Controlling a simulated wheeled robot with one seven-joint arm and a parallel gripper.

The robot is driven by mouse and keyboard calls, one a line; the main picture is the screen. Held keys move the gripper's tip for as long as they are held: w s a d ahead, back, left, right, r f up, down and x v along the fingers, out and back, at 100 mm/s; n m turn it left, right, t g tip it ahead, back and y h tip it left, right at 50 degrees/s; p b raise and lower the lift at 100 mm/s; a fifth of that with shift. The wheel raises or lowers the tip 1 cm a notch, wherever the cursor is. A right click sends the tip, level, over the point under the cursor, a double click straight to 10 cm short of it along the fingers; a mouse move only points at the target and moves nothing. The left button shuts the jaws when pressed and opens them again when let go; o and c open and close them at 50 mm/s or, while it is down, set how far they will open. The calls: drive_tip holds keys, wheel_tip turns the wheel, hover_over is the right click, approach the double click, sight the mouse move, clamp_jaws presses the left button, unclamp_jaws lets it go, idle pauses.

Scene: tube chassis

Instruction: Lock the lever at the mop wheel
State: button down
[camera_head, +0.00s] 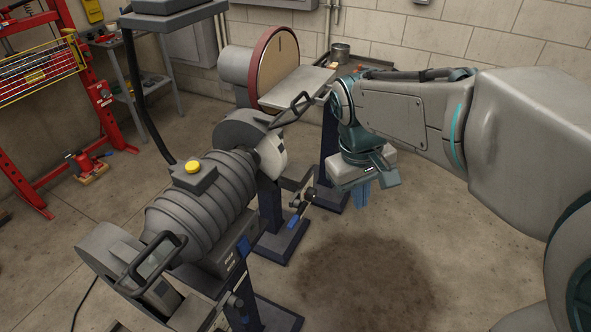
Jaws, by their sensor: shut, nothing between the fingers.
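A grey double-ended machine with a ribbed motor body (195,200) stands left of centre. It has a guarded wheel housing at each end: a far one (240,130) and a near one (110,250). A dark looped handle (165,254) rises at the near housing, and another dark handle (292,108) slants up at the far one. A small blue-tipped part (293,221) and a dark knob (309,194) sit below the far end. My gripper (362,198) points down, shut and empty, right of the knob and apart from it.
A disc sander (275,68) with a flat table (297,87) stands behind. A yellow button (193,167) tops the motor. A red rack (95,90) is at the left. The floor with a dark stain (365,280) is clear at front right.

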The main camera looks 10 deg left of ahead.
drive_tip(key=w+a+r+n+g+h+p, duration=0.1)
drive_tip(key=w+a+n, duration=0.35)
drive_tip(key=a, duration=0.45)
drive_tip(key=n+h+p, duration=0.1)
drive_tip(key=n, duration=0.2)
hover_over(292, 220)
drive_tip(key=w+a, duration=0.2)
drive_tip(key=a, duration=0.3)
drive_tip(key=f, duration=0.1)
drive_tip(key=shift+a+f+n+g+h, duration=0.15)
drive_tip(key=shift+a+n+g+h, duration=0.3)
drive_tip(key=shift+a, duration=0.2)
drive_tip(key=p+x, duration=0.1)
drive_tip(key=x, duration=1.3)
drive_tip(key=shift+a, duration=0.1)
drive_tip(key=shift+f, duration=0.2)
